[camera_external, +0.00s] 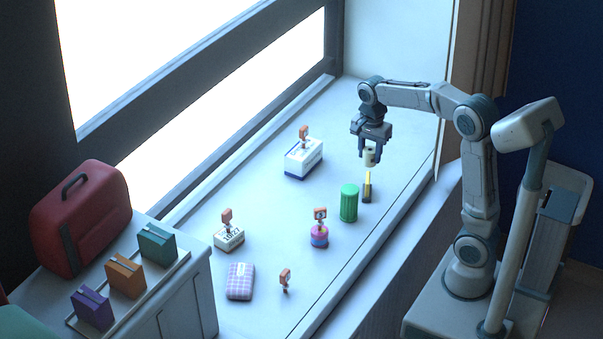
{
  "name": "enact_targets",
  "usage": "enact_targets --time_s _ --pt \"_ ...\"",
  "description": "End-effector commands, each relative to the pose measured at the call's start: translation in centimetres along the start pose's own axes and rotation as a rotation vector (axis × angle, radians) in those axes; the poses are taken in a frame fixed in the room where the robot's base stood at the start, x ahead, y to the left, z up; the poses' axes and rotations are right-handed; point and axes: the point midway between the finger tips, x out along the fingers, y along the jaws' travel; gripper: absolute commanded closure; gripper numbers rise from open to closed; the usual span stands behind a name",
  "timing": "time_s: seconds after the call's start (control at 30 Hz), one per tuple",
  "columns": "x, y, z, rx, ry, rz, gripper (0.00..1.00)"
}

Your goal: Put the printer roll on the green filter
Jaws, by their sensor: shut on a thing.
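My gripper (371,146) points down at the back right of the pale ledge and is shut on a small cream roll, the printer roll (369,158). The roll is held above the ledge, apart from it. The green filter (349,203), a ribbed upright cylinder, stands on the ledge below and a little left of my gripper in the picture. Its top is bare. The roll is not touching it.
A thin yellow and dark item (367,188) stands close beside the filter on the right. A white and blue box (303,159), a smaller white box (229,237), a purple-pink pot (319,237) and a checked pouch (240,281) share the ledge. The ledge's right side is clear.

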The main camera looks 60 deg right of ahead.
Motion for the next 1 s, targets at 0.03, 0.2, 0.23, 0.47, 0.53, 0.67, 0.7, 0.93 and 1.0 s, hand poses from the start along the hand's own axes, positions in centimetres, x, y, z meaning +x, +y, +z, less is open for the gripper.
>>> enact_targets --time_s 0.03,0.2,0.23,0.47,0.53,0.67,0.7,0.93,1.0 --pt "0.6 -0.7 1.0 -0.004 0.000 0.005 0.86" --pt "2.5 -2.7 3.5 -0.001 0.000 0.002 0.86" --pt "2.8 -2.9 3.8 -0.001 0.000 0.002 0.86" --pt "4.4 -3.6 4.6 0.002 0.000 0.002 0.86" --pt "5.5 -3.5 4.6 0.003 0.000 0.003 0.86" --pt "7.1 -3.5 4.6 0.002 0.000 0.002 0.86" --pt "7.3 -3.6 4.6 0.002 0.000 0.000 0.86" --pt "7.4 -3.6 4.5 0.002 0.000 -0.001 0.86" --pt "7.5 -3.6 4.5 0.002 0.000 -0.001 0.86"
